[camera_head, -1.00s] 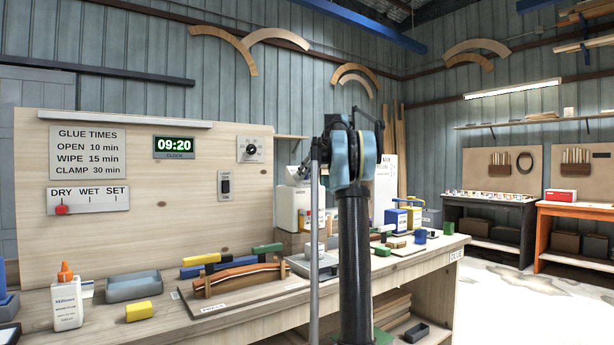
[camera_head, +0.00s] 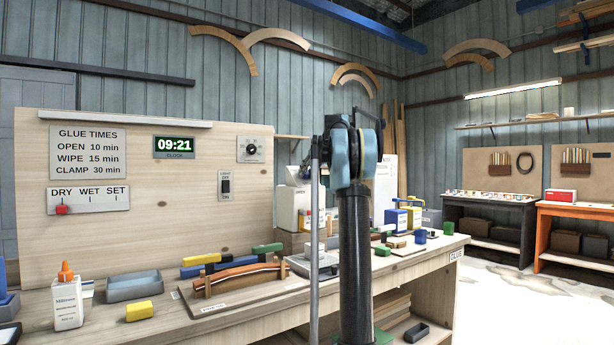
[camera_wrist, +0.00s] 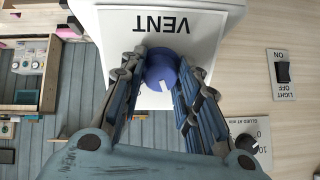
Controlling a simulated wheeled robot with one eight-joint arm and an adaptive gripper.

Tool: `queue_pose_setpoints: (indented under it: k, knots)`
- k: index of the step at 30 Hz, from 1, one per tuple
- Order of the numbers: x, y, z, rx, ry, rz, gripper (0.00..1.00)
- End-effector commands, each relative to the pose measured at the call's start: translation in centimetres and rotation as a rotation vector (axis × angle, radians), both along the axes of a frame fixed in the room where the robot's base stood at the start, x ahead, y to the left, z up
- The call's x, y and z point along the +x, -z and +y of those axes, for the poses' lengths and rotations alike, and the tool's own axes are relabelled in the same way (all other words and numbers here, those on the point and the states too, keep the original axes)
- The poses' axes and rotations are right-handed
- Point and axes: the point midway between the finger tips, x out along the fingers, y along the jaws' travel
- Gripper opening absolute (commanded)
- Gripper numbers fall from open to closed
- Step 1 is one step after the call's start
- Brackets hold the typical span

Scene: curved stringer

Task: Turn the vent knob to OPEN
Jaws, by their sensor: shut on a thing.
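In the wrist view a white panel (camera_wrist: 205,27) reads VENT upside down. A round blue vent knob (camera_wrist: 161,66) with a white pointer mark stands out from it. The mark is on the lower side of the knob in this view. My gripper (camera_wrist: 160,75) has its fingers on both sides of the knob and is shut on it. The OPEN marking does not show in either view. In the head view my arm hides the knob and fingertips.
The wrist view also shows a light switch (camera_wrist: 283,72) and a dial (camera_wrist: 247,143) on the wooden board to the right. In the head view the bench holds a glue bottle (camera_head: 67,300), a grey tray (camera_head: 134,286) and a clamped curved piece (camera_head: 238,271).

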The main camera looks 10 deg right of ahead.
Motion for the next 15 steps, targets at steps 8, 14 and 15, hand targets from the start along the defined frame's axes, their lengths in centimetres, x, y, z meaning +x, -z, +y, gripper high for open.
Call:
queue_pose_setpoints:
  k: [8, 14, 15]
  knots:
    - [0.06, 0.08, -0.10, 0.166, 0.187, 0.078, 0.06]
    - [0.04, 0.12, -0.09, 0.287, 0.322, 0.136, 0.06]
    - [0.01, 0.12, -0.08, 0.312, 0.348, 0.148, 0.06]
